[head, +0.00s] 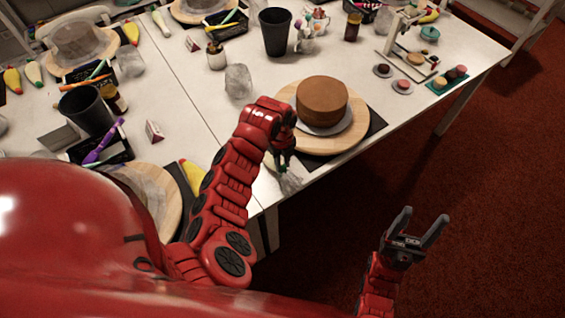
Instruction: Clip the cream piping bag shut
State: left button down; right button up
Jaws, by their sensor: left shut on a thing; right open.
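My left gripper (283,163) points down at the near table edge, just left of the cake turntable. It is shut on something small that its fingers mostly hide. A pale, greyish, crumpled shape with a bit of green (289,181) shows right below the fingers; it may be the cream piping bag, but I cannot tell, and I cannot make out a clip. My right gripper (424,218) is open and empty, over the red floor in front of the table. A yellow piping bag (192,175) lies left of my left arm, partly hidden by it.
A brown cake (322,100) stands on a wooden turntable (353,138) beside my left gripper. A clear tumbler (238,81) and a black cup (275,32) stand behind. Other bags and cups crowd the left.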

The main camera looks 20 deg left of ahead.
pick_arm(q)
jog(key=shift+f+b, duration=0.75)
jog(key=shift+b, duration=0.1)
dwell(0.7)
jog(key=c, duration=0.6)
grip_release()
jog(key=shift+r, duration=0.2)
notch_tip(320, 180, up, 2)
jog(key=shift+r+p, duration=0.1)
jog(key=shift+p, duration=0.3)
jog(key=shift+r+p, duration=0.3)
jog(key=shift+r, duration=1.5)
